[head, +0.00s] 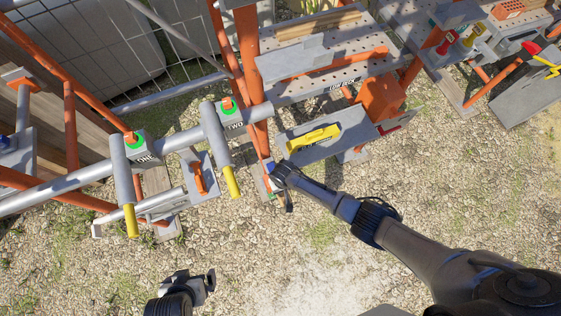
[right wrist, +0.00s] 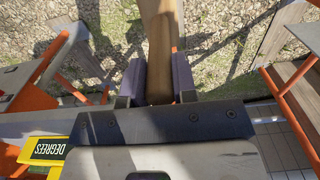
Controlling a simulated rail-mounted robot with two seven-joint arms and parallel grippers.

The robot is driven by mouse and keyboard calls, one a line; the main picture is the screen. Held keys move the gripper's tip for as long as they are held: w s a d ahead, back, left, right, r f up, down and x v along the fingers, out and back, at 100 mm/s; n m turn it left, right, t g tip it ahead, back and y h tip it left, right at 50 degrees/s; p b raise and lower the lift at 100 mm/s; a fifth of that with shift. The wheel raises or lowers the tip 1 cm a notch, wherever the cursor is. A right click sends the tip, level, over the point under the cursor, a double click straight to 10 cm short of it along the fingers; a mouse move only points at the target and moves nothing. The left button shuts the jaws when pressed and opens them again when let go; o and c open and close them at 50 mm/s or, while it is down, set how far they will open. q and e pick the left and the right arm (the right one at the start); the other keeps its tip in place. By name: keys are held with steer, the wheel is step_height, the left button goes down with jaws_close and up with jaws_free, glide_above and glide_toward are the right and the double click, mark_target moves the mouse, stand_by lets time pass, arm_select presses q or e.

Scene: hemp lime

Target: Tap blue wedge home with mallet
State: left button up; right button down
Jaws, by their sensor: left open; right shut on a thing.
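My right gripper (head: 279,176) is beside the orange upright in the head view, small and partly hidden by its own wrist. In the right wrist view its two dark fingers (right wrist: 160,82) are shut on a tan wooden handle (right wrist: 159,45), which looks like the mallet's. The mallet head is not clearly visible. A small blue patch (head: 270,167) shows right at the right gripper in the head view; I cannot tell whether it is the blue wedge. My left gripper (head: 199,283) is open and empty above the gravel at the bottom.
Grey tubes with yellow ends stand at blocks marked ONE (head: 142,157) and TWO (head: 234,124). A yellow level (head: 313,138) lies on a grey shelf (head: 350,143), with an orange box (head: 381,98) behind it. A grey perforated platform (head: 325,68) is behind. Gravel in front is clear.

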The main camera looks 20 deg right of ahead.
steer(key=shift+w, duration=0.1)
stand_by(0.3)
steer(key=s+p, duration=0.3)
steer(key=s, duration=0.2)
stand_by(0.4)
stand_by(0.5)
